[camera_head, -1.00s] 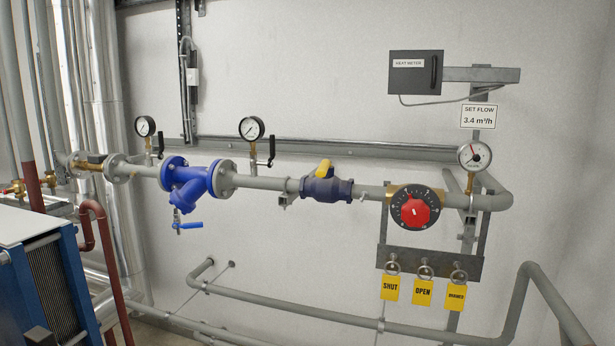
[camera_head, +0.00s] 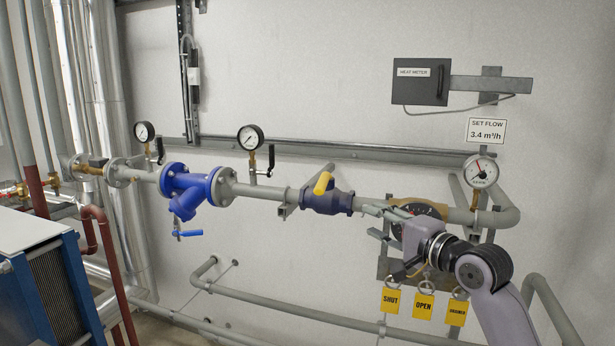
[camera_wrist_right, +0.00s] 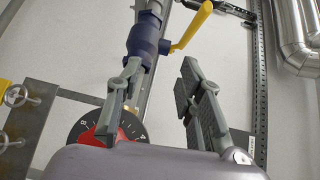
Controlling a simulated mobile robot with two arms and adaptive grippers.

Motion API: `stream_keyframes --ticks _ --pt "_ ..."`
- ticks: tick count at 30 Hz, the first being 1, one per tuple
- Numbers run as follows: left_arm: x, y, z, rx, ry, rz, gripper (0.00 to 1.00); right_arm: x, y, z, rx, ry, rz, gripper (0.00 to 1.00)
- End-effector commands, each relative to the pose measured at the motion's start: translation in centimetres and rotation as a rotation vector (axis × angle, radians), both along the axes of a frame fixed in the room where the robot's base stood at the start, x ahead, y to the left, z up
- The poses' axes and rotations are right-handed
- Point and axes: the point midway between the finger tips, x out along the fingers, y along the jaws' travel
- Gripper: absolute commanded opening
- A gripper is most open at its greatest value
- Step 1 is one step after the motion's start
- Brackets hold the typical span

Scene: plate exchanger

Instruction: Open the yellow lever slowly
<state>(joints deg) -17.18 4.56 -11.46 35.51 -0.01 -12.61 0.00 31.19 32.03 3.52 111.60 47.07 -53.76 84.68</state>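The yellow lever (camera_head: 323,183) sits on top of a dark blue valve (camera_head: 328,201) in the grey pipe. In the right wrist view the yellow lever (camera_wrist_right: 193,25) sticks out to the right from the blue valve (camera_wrist_right: 146,40), beyond the fingertips. My right gripper (camera_head: 374,221) is just right of and a little below the valve, in front of the red dial, which it mostly hides. In the wrist view its two fingers (camera_wrist_right: 161,72) are spread apart with nothing between them, and the lever is not touched. My left gripper is not in view.
The dial (camera_wrist_right: 110,125) lies close behind my right gripper. A gauge (camera_head: 481,171) stands above it. Tags reading SHUT (camera_head: 390,300) and OPEN (camera_head: 423,305) hang below. A blue strainer (camera_head: 188,188) is further left. The wall space above the lever is clear.

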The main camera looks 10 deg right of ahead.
Motion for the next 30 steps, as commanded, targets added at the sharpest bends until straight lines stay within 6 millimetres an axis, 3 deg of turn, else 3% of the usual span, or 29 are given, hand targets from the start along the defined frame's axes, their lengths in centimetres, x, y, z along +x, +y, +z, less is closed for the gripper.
stream_keyframes --ticks 1,3,8,30 --pt "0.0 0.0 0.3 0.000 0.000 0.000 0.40 -0.9 0.5 2.2 0.016 -0.020 0.016 0.34" --pt "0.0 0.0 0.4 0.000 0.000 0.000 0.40 -1.7 1.0 3.8 0.036 -0.034 0.031 0.34" --pt "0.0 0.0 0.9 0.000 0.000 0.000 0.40 -1.3 1.5 4.7 0.053 -0.038 0.042 0.34" --pt "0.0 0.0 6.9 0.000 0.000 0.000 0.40 11.9 6.3 4.8 0.049 -0.037 0.039 0.34"
